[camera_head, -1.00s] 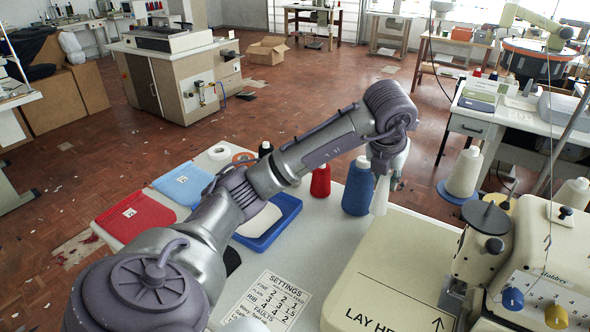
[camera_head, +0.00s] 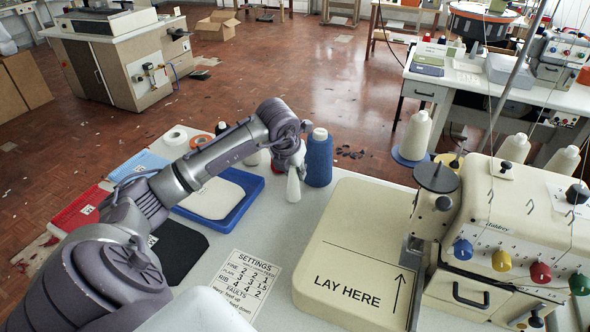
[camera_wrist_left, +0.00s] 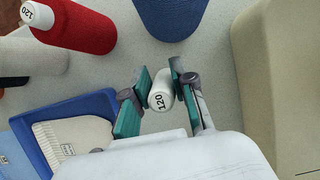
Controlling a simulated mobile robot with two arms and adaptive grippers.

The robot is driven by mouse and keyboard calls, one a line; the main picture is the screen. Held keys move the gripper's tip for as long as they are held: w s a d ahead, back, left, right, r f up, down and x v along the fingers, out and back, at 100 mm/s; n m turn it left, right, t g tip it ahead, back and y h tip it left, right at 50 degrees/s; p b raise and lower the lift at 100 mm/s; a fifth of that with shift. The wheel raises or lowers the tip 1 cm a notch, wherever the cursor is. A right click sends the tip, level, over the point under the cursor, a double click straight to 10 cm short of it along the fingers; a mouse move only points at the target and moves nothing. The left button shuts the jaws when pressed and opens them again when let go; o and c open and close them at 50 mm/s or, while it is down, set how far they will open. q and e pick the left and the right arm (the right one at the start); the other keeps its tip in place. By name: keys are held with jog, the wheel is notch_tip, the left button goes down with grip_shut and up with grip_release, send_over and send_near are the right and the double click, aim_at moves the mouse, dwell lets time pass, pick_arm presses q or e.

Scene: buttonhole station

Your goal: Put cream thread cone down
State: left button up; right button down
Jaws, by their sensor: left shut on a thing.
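My left gripper (camera_head: 291,166) points down over the table, just left of the blue thread cone (camera_head: 319,160). In the left wrist view its teal fingers (camera_wrist_left: 160,92) are shut on the cream thread cone (camera_wrist_left: 160,103), whose pale end marked 120 shows between them. In the head view a narrow pale part of the cream thread cone (camera_head: 293,188) shows below the gripper. I cannot tell whether it touches the table. The right gripper is not in view.
A red cone (camera_wrist_left: 80,28) and another cream cone (camera_wrist_left: 30,58) stand close by. A blue tray (camera_head: 236,218) lies to the left. The cream LAY HERE plate (camera_head: 345,240) and the sewing machine (camera_head: 500,220) are on the right. A settings card (camera_head: 240,280) lies in front.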

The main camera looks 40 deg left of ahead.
pick_arm(q)
jog(key=shift+f, duration=0.1)
jog(key=shift+f, duration=0.1)
jog(key=o, duration=0.8)
jog(key=shift+c, duration=0.2)
jog(key=shift+r, duration=0.25)
jog(key=v, duration=1.2)
jog(key=shift+b, duration=0.3)
